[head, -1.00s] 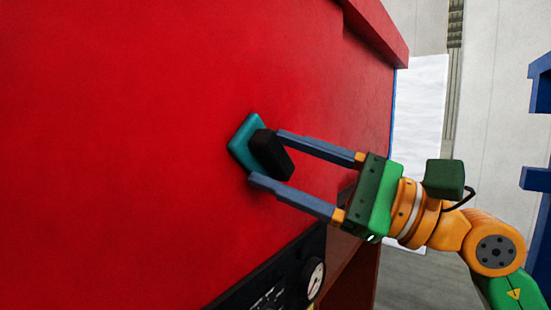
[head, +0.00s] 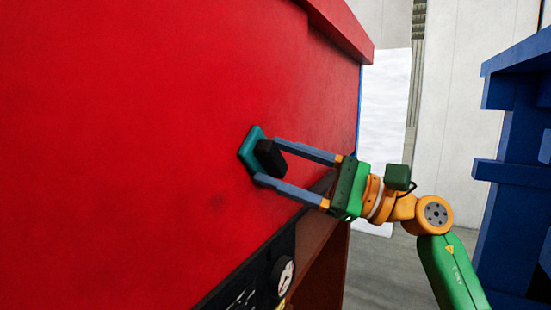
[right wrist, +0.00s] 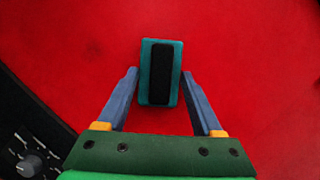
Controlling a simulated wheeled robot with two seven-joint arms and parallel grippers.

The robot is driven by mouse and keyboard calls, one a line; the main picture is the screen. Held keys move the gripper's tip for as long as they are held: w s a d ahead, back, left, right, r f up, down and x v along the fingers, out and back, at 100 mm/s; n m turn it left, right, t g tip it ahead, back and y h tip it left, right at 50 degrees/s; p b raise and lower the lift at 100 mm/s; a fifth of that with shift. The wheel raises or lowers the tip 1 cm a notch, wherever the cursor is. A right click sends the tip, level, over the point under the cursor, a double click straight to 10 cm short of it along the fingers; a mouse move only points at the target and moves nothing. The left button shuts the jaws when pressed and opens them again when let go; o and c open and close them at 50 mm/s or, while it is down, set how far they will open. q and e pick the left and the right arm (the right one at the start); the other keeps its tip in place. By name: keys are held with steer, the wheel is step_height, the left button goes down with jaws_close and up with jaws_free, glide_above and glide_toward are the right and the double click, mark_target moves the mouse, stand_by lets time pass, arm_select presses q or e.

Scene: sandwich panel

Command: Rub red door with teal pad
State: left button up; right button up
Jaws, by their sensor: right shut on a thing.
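The red door (head: 130,130) is a large upright surface filling the left of the head view and the background of the right wrist view (right wrist: 250,50). The teal pad (head: 247,151) has a black block-shaped handle (head: 270,157) and lies flat against the door, as far as I can tell. My right gripper (head: 268,163) is shut on the pad's handle, one blue-grey finger on each side. In the right wrist view the pad (right wrist: 145,80) is upright between the fingertips. My left gripper is not in view.
Below the door is a black panel with a round gauge (head: 283,277); a knob (right wrist: 30,165) shows in the right wrist view. A faint dark smudge (head: 218,203) is on the door. A blue rack (head: 510,180) stands at the right, with open floor between.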

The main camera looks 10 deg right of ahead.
steer(key=shift+f, duration=0.1)
steer(key=shift+s+d+f+b, duration=0.1)
steer(key=shift+s+d+b, duration=0.05)
steer(key=shift+d+b, duration=0.3)
steer(key=s+d+b, duration=0.2)
steer(key=d, duration=0.1)
steer(key=shift+s+d, duration=0.15)
steer(key=shift+s, duration=0.15)
steer(key=shift+s+d+r, duration=0.2)
steer(key=shift+s+d, duration=0.1)
